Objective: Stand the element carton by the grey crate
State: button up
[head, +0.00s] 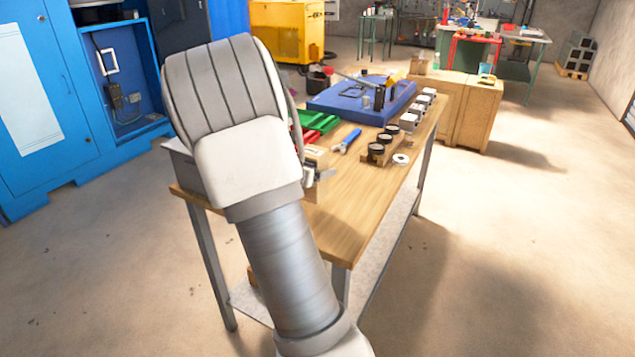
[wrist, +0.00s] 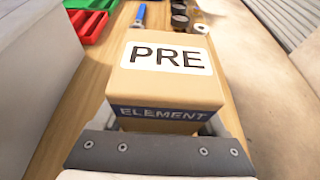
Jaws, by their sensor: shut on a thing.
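The element carton (wrist: 170,90) is a tan box with a white label reading PRE and a dark blue band reading ELEMENT. It fills the middle of the wrist view. My gripper (wrist: 162,128) is shut on it, with a jaw at each side of its near end. Whether its base touches the table is hidden. The grey crate (wrist: 38,70) is the grey wall at the left of the wrist view, with a strip of wood between it and the carton. In the head view the crate (head: 183,165) shows at the table's left end, partly behind my arm.
The wooden table (head: 355,215) also bears green and red bins (head: 318,125), a blue wrench (head: 346,140), black round parts in a wooden holder (head: 380,150), a white ring (head: 401,159) and a blue board (head: 350,100). The table's right front stretch is bare.

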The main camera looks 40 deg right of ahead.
jog(key=shift+f+b, duration=0.5)
jog(key=shift+f, duration=1.45)
jog(key=shift+f, duration=0.1)
jog(key=o, duration=1.5)
